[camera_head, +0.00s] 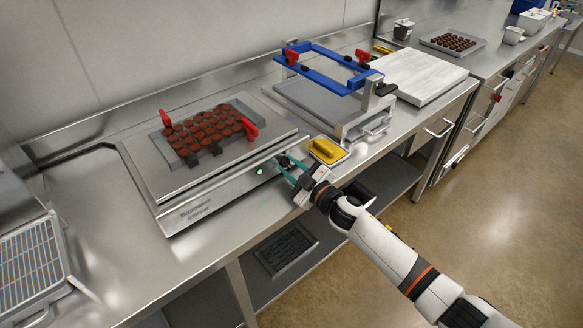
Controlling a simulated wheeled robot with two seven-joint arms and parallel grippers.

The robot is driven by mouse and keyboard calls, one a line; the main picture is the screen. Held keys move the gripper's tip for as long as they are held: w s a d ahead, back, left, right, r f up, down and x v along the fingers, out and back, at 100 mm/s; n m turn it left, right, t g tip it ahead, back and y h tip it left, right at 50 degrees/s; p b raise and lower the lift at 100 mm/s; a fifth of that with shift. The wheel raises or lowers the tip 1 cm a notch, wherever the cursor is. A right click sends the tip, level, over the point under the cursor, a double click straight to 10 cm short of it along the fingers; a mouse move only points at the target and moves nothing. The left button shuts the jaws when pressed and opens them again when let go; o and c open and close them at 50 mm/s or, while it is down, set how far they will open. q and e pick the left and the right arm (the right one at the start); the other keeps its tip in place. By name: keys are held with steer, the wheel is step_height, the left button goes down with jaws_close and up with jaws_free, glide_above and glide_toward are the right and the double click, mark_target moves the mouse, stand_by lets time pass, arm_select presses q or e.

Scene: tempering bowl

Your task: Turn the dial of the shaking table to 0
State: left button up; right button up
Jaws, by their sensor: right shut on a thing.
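The shaking table (215,208) is a low steel machine on the left part of the counter. A mould of round brown pieces (208,128) lies on its top plate between red clamps. A small green light (260,172) glows on its front panel. My right gripper (284,168) reaches in from the lower right, with its teal fingers at the right end of the front panel. The fingers are shut on the dial, which is mostly hidden between them, so its setting cannot be read. My left gripper is not in view.
A white board (420,76) lies further right. A wire rack (30,262) is at far left.

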steer(key=o, duration=0.6)
steer(key=shift+o, duration=0.2)
steer(key=shift+s, duration=0.1)
